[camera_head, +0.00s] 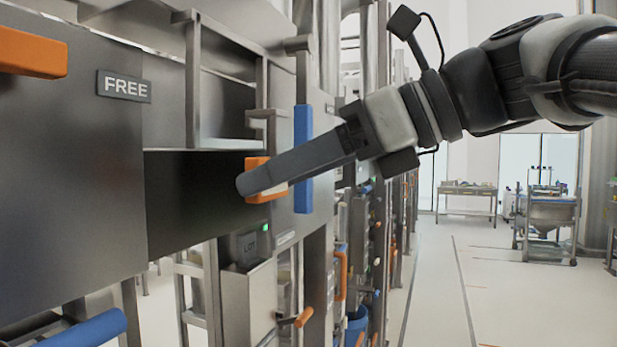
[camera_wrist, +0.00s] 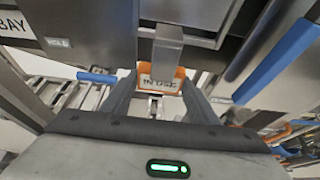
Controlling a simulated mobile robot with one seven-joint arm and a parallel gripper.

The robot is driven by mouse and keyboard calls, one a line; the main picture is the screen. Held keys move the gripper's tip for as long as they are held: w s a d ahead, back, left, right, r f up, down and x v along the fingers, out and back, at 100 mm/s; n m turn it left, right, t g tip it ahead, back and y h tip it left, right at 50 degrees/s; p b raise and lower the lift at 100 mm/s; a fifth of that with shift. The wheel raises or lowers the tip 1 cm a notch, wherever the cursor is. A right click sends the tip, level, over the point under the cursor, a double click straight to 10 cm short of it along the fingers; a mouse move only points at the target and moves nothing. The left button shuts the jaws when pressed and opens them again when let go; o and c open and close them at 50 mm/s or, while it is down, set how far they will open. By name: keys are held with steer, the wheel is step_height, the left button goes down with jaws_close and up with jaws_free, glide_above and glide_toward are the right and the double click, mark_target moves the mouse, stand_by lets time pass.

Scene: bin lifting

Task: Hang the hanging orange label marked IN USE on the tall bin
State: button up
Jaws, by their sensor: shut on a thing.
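The orange label (camera_wrist: 158,86) reads IN USE in the wrist view, upside up, between my two dark fingers. My gripper (camera_wrist: 157,92) is shut on it. In the head view the orange label (camera_head: 257,162) shows above and below my gripper (camera_head: 250,183), whose finger covers its middle. A grey metal bar (camera_wrist: 168,48) overlaps the label's upper part in the wrist view; I cannot tell whether they touch. A steel bin-like box (camera_head: 263,298) stands below the label in the head view. I cannot tell for sure which container is the tall bin.
A steel front (camera_head: 70,160) with a FREE sign (camera_head: 124,86) and an orange handle (camera_head: 30,53) fills the left. A blue upright handle (camera_head: 303,158) is close beside my gripper.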

steer(key=r+b+x, duration=0.1)
steer(key=x, duration=0.5)
steer(key=shift+w+a+b, duration=0.2)
steer(key=shift+a+b, duration=0.2)
steer(key=shift+f, duration=0.15)
steer(key=o, duration=1)
steer(key=shift+d, duration=0.1)
